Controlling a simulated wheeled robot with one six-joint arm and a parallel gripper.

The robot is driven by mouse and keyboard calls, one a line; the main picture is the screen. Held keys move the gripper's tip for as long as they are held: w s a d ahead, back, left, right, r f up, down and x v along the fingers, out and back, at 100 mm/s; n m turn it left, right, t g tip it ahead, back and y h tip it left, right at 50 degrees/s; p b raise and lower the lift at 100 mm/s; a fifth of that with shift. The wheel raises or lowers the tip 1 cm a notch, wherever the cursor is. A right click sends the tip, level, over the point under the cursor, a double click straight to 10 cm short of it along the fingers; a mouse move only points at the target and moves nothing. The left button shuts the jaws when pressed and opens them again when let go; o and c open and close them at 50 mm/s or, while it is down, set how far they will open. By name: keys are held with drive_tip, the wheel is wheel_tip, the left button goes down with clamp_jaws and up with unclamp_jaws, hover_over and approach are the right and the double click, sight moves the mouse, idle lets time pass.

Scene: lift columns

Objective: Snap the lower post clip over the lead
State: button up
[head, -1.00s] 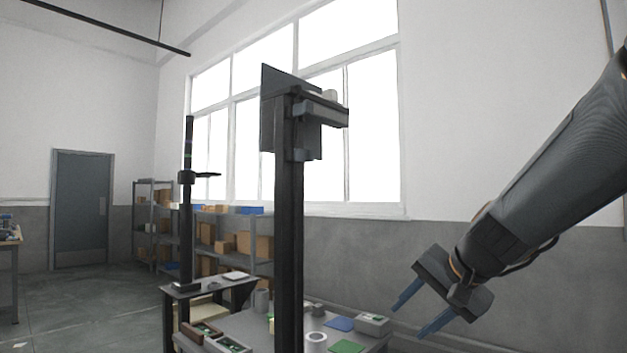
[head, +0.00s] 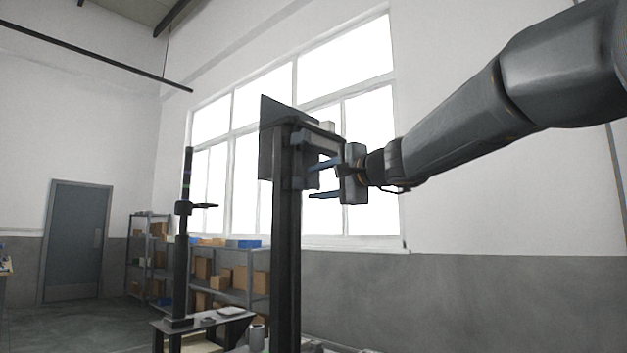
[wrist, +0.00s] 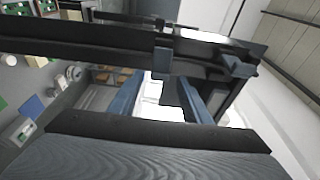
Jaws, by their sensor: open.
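A dark upright post (head: 287,235) stands mid-picture in the head view. The lower post clip (head: 298,183) is a small grey block on its right side. In the wrist view the post (wrist: 60,45) runs across the picture, with the lower clip (wrist: 162,61) on its near face and an upper clip (wrist: 238,66) to the right. My gripper (head: 310,181) is open and empty, its blue fingers pointing at the post at about the lower clip's height. In the wrist view the fingertips (wrist: 160,84) lie either side of the clip's line; contact cannot be told. I cannot pick out the lead.
A dark panel (head: 269,140) and a grey bracket (head: 320,142) top the post, close above my gripper. A thinner black stand (head: 182,250) is further left. Shelves with boxes (head: 235,278) stand behind. Space right of the post is open apart from my arm.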

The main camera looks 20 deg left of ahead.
drive_tip(key=shift+x, duration=0.95)
drive_tip(key=shift+d, duration=0.1)
drive_tip(key=shift+c, duration=0.2)
drive_tip(key=c, duration=1)
drive_tip(key=shift+w+n+g+y, duration=0.3)
drive_tip(key=shift+n+g, duration=0.1)
drive_tip(key=shift+g, duration=0.2)
drive_tip(key=shift+a+n+g, duration=0.2)
drive_tip(key=shift+n+g, duration=0.1)
drive_tip(key=shift+g, duration=0.1)
drive_tip(key=o, duration=1)
drive_tip(key=shift+o, duration=0.2)
